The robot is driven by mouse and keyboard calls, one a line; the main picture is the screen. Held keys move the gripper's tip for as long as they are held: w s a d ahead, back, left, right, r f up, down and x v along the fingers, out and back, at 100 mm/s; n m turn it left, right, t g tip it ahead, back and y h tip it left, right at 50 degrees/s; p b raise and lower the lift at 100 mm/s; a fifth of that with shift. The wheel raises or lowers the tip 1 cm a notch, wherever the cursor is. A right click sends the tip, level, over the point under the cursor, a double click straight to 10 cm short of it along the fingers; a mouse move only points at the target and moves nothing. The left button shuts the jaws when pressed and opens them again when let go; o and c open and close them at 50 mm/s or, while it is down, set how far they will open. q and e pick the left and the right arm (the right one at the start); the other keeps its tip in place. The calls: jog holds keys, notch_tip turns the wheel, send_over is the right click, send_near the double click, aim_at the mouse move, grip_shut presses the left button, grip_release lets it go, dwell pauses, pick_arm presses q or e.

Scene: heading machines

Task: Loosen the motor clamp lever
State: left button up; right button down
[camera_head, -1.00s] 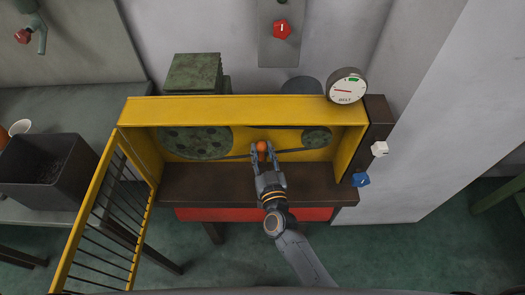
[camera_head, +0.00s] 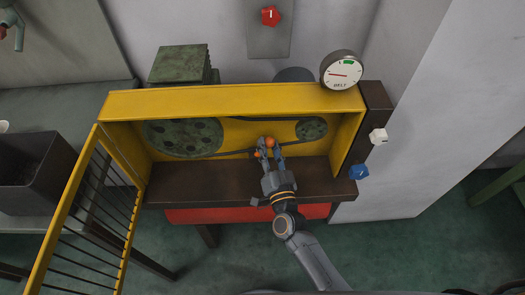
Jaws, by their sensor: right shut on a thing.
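The motor clamp lever appears as an orange knob (camera_head: 270,142) inside the yellow open-fronted housing (camera_head: 230,103), by the belt. A second small orange part (camera_head: 257,154) shows at the left finger; I cannot tell whether it belongs to the lever. My right gripper (camera_head: 265,146) reaches in from below and is shut on the lever, with its fingertips around the knob. The lever's shaft and pivot are hidden by the fingers. A large green pulley (camera_head: 183,138) is to the left and a smaller one (camera_head: 311,129) to the right, joined by a dark belt.
The barred yellow guard door (camera_head: 84,222) stands open at the left. A dial marked BELT (camera_head: 342,70) sits on the top right corner. A white knob (camera_head: 378,136) and a blue knob (camera_head: 359,172) are on the right side. A red knob (camera_head: 270,16) is on the wall panel.

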jog(key=d+f+m+b, duration=0.1)
jog(key=m, duration=0.1)
jog(key=f+m+b, duration=0.1)
jog(key=b, duration=0.1)
jog(key=shift+d+m+h, duration=0.3)
jog(key=shift+d+m, duration=0.1)
jog(key=shift+d+f+m+t+h+b, duration=0.25)
jog(key=shift+m+b, duration=0.3)
jog(key=shift+m, duration=0.2)
jog(key=shift+d+f+m+t+h+b, duration=0.15)
jog(key=shift+d+f+m+b, duration=0.1)
jog(key=shift+m+b, duration=0.4)
jog(key=c, duration=1.3)
grip_release()
jog(key=s+d+f, duration=0.1)
jog(key=s+f, duration=0.1)
jog(key=s, duration=1)
jog(key=shift+d, duration=0.1)
